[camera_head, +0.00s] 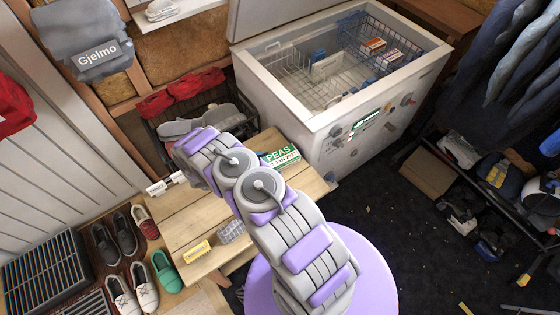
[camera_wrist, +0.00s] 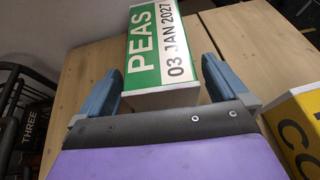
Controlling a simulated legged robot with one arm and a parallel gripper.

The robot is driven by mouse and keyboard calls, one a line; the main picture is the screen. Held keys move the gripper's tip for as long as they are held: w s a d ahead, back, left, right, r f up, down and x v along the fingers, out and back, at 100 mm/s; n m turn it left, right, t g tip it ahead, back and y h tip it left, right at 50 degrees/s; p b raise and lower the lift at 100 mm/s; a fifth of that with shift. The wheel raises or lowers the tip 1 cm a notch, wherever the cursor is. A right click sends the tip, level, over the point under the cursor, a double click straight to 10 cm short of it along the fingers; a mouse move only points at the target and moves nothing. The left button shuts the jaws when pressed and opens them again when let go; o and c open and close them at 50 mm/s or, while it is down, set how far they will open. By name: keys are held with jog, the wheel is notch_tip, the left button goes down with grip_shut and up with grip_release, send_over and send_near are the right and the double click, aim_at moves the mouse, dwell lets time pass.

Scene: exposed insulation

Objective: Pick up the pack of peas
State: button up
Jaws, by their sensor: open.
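The pack of peas (camera_wrist: 157,50) is a green and white box marked "PEAS 03 JAN 2027". It lies on the wooden table (camera_wrist: 90,62). In the head view the pack (camera_head: 281,156) is near the table's back right corner, partly behind my arm. My gripper (camera_wrist: 160,80) is open in the wrist view. Its two blue-grey fingers are on either side of the near end of the pack, with a visible gap on the right. Whether the left finger touches the pack I cannot tell. The gripper is hidden behind the arm in the head view.
A yellow box (camera_wrist: 296,125) stands close to the right of my gripper in the wrist view. An open chest freezer (camera_head: 320,118) with wire baskets stands behind the table. A yellow item (camera_head: 197,251) and a small grey mesh item (camera_head: 232,231) lie at the table's front. Shoes (camera_head: 123,235) are at left.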

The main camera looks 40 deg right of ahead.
aim_at(274, 162)
jog(key=shift+b+x, duration=0.3)
jog(key=shift+x, duration=1.4)
jog(key=c, duration=1.3)
jog(key=shift+r, duration=0.15)
